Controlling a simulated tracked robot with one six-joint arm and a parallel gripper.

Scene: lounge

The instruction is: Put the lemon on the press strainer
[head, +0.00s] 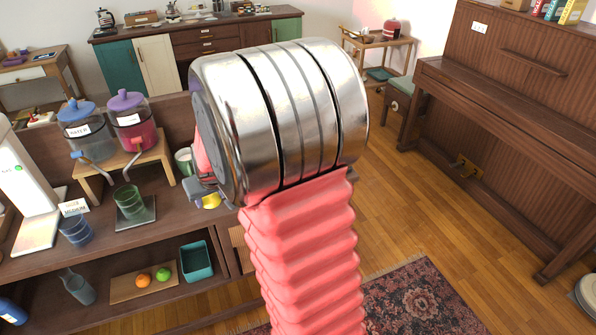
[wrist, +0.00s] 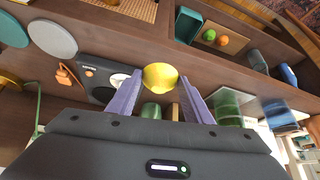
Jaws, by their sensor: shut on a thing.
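The yellow lemon (wrist: 160,77) sits between the two purple-grey fingers of my gripper (wrist: 160,84) in the wrist view, and the gripper is shut on it. In the head view part of the lemon (head: 211,201) shows beside my gripper (head: 205,192), above the brown counter; my own arm hides most of that area. I cannot make out the press strainer for certain. A dark appliance (wrist: 97,72) with a pale round part and an orange button lies just left of the lemon in the wrist view.
A green glass (head: 129,201) on a dark plate and a blue cup (head: 75,230) stand on the counter to the left. Two lidded dispensers (head: 134,120) stand on a small wooden stand (head: 150,155) behind. An orange (head: 143,280) and a green fruit lie on the lower shelf.

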